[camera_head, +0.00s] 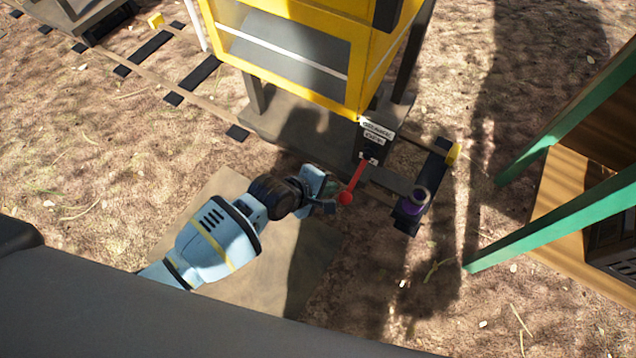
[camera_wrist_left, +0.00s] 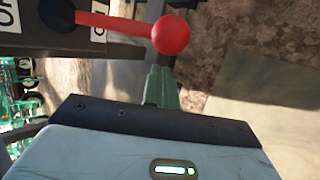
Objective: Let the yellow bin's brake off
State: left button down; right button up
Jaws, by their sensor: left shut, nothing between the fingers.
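The yellow bin (camera_head: 290,45) stands at the top middle of the head view on a grey base. A dark bracket with a white lettered label (camera_head: 377,132) is at its lower right corner. A red brake lever with a round red knob (camera_head: 346,198) slants from the bracket down toward the left. My left gripper (camera_head: 331,198) is beside the knob, shut and empty. In the left wrist view the red knob (camera_wrist_left: 171,35) is just above the green fingertip (camera_wrist_left: 161,88); I cannot tell whether they touch. My right gripper is not in view.
Rail track with dark sleepers (camera_head: 150,48) runs from the upper left under the bin. A purple ring-shaped thing (camera_head: 414,202) sits on a dark part at the track's right end. A green-legged wooden structure (camera_head: 560,200) stands at the right. A flat slab (camera_head: 316,262) lies below my left arm.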

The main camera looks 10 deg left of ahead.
pick_arm(q)
jog(key=shift+s+d+r, duration=0.55)
jog(key=shift+s+d, duration=0.05)
jog(key=shift+s, duration=0.1)
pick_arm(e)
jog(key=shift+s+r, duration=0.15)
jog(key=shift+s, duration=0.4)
pick_arm(q)
jog(key=shift+r, duration=0.1)
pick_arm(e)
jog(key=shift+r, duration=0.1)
